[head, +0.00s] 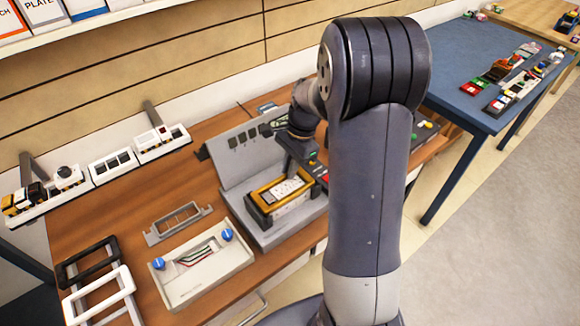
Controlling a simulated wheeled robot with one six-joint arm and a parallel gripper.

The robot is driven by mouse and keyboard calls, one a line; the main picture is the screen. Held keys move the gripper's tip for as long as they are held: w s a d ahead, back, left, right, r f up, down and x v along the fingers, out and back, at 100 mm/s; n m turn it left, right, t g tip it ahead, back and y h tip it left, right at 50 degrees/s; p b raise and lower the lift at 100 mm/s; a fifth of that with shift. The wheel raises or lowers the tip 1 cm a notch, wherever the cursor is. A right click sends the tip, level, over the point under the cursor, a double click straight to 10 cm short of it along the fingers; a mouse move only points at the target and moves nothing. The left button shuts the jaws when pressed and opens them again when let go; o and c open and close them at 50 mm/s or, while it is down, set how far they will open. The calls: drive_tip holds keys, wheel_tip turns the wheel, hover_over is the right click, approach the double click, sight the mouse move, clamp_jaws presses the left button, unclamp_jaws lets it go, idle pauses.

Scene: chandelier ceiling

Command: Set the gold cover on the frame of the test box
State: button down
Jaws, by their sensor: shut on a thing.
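The gold cover (259,193) is a yellow-gold rectangular rim around a pale panel, near the middle of the head view. It sits at or just above the dark frame of the test box (262,216); I cannot tell whether it is fully seated. The box rests on a grey fixture with an upright back panel. My gripper (301,166) reaches down at the cover's back right side and is shut on the cover. Its fingertips are small and partly hidden, and my arm covers the area to the right.
A black frame (88,262) and a white frame (98,292) lie at the bench's left. A grey bracket (178,222) and a beige panel with blue knobs (200,270) lie between them and the fixture. White trays (112,165) line the back. A blue table (470,75) stands at right.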

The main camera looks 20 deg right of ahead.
drive_tip(key=c, duration=1.5)
unclamp_jaws()
drive_tip(key=shift+s+f, duration=0.15)
drive_tip(key=shift+f, duration=0.45)
drive_tip(key=shift+o, duration=0.2)
drive_tip(key=shift+r, duration=0.15)
drive_tip(key=shift+r+p, duration=2.8)
drive_tip(key=shift+r, duration=0.4)
